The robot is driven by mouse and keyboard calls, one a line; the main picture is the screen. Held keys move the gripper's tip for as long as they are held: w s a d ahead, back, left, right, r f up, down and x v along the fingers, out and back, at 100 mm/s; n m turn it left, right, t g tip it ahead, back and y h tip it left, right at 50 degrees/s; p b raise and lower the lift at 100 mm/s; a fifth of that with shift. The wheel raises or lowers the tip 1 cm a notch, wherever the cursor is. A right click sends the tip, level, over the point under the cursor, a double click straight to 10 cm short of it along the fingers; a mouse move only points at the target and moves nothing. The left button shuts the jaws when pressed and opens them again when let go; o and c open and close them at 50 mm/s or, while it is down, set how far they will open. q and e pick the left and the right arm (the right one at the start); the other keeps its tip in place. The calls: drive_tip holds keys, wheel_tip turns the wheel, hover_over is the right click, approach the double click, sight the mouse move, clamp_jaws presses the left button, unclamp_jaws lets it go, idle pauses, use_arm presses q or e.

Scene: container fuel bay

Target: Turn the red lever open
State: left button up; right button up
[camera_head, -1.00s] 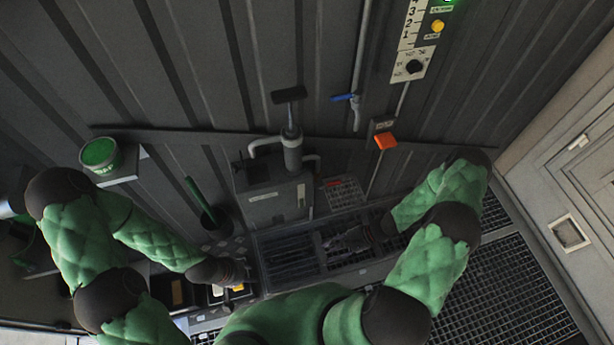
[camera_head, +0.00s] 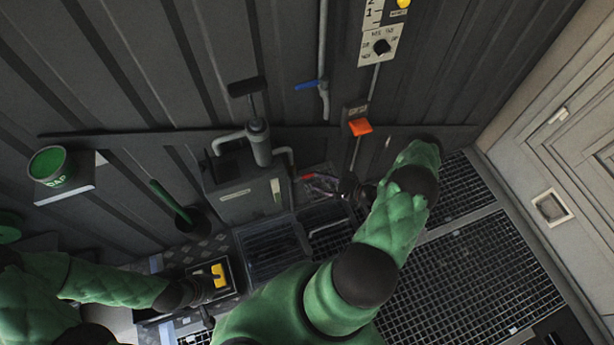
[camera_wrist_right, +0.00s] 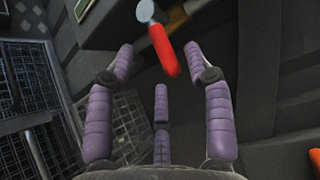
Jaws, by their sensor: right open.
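The red lever (camera_wrist_right: 163,50) shows in the right wrist view as a red handle on a pale metal pivot, slanting down between and beyond my fingertips. In the head view only a small red part (camera_head: 307,177) shows, low on the wall right of the pump box. My right gripper (camera_wrist_right: 160,65) has its purple padded fingers spread open, with the handle's end near the gap and no grip on it. It also shows in the head view (camera_head: 325,186), close to the red part. My left gripper (camera_head: 208,287) is low at the left beside a yellow-handled item; its fingers are unclear.
A grey pump box (camera_head: 245,190) stands left of the red part. Above are a blue lever (camera_head: 306,86) on a pipe and an orange box (camera_head: 360,127). A green bucket (camera_head: 48,165) sits on a shelf. Grated floor (camera_head: 470,275) is open at the right.

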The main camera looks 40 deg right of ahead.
sight(308, 176)
drive_tip(key=shift+b+x, duration=0.4)
drive_tip(key=shift+x, duration=2.3)
drive_tip(key=shift+c, duration=0.2)
clamp_jaws()
